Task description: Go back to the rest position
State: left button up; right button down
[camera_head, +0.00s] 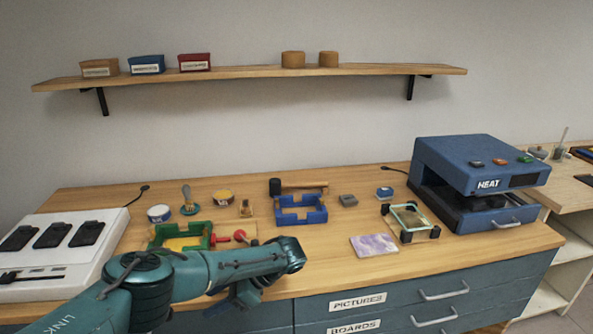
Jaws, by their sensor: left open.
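My left arm comes in from the lower left over the front edge of the wooden workbench (340,265). Its wrist bends near the middle of the bench front. My left gripper (238,300) hangs below the arm in front of the drawers, partly hidden by the arm. It is open, and I see nothing in it. My right gripper is not in view.
A green frame (207,232), red-handled tool (240,236), blue holder (300,210), marbled tile (374,245), glass-topped stand (411,217) and blue heat press (470,180) stand on the bench. A white charger-like unit (110,232) is left. A wall shelf (250,75) hangs above.

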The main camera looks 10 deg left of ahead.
pick_arm(q)
jog(key=s+d+f+m+h, duration=0.2)
jog(key=s+d+f+h, duration=0.2)
jog(key=s+d+f, duration=0.65)
jog(key=s+d+n+t+h, duration=0.2)
jog(key=s+d+n+h, duration=0.2)
jog(key=s+d+h, duration=0.6)
jog(key=s+a+r+n+t+y, duration=0.1)
jog(key=s+a+r+n+t, duration=0.1)
jog(key=a+r+n, duration=0.3)
jog(key=s+a+n+t+y, duration=0.1)
jog(key=s+a+n, duration=0.15)
jog(key=a, duration=0.45)
jog(key=s+a+r+n+t+y, duration=0.1)
jog(key=s+a+r+n+t, duration=0.2)
jog(key=a, duration=0.4)
jog(key=w+d+f+t+h, duration=0.2)
jog(key=w+d+f+t, duration=0.3)
jog(key=f, duration=0.6)
jog(key=shift+w+d+h, duration=0.4)
jog(key=shift+w+d, duration=0.05)
jog(key=shift+w, duration=0.1)
jog(key=shift+f, duration=0.1)
